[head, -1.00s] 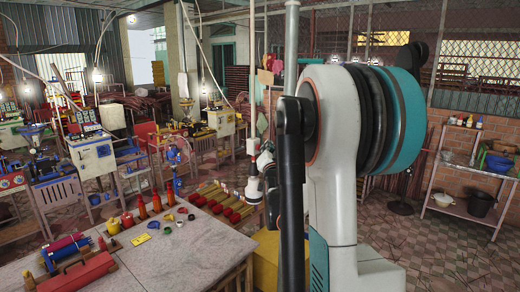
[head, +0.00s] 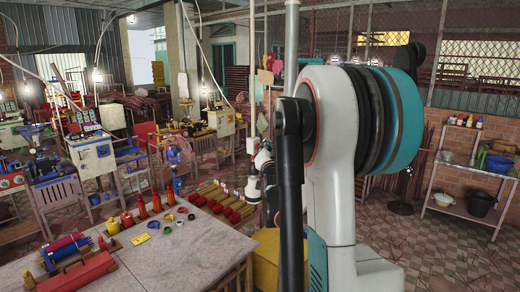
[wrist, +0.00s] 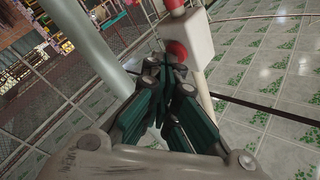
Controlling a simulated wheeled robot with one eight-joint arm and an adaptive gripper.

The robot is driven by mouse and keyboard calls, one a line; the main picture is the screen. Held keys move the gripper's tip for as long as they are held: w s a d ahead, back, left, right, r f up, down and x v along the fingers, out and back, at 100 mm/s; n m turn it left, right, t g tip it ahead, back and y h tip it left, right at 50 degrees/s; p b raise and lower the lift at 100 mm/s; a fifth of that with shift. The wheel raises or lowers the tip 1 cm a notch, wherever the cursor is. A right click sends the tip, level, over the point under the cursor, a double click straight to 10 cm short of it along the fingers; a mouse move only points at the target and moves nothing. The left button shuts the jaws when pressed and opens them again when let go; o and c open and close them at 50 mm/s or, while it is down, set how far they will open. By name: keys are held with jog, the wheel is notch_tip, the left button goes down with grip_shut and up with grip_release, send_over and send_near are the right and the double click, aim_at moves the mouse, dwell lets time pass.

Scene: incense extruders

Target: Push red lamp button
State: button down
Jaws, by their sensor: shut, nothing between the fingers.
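A red round button (wrist: 177,50) sits on the face of a white box (wrist: 191,33) in the wrist view, with a second red part (wrist: 173,5) above it at the top edge. My gripper (wrist: 168,65) is shut and empty, its dark green fingers closed together. Its fingertips are just below the button in the picture, very close to it. I cannot tell whether they touch it. The fingertips cover the lower edge of the button. In the head view, my own arm blocks much of the middle, and I cannot make out the button there.
A pale pole (wrist: 92,45) stands left of the box in the wrist view. In the head view, a table (head: 190,258) with bottles and red rolls stands at lower left. A metal shelf (head: 459,207) stands at right. Tiled floor is open between my arm and the shelf.

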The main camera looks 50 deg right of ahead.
dwell(0.4)
jog(key=shift+s, duration=0.4)
jog(key=s+b, duration=0.1)
jog(key=s, duration=0.5)
jog(key=shift+d, duration=0.25)
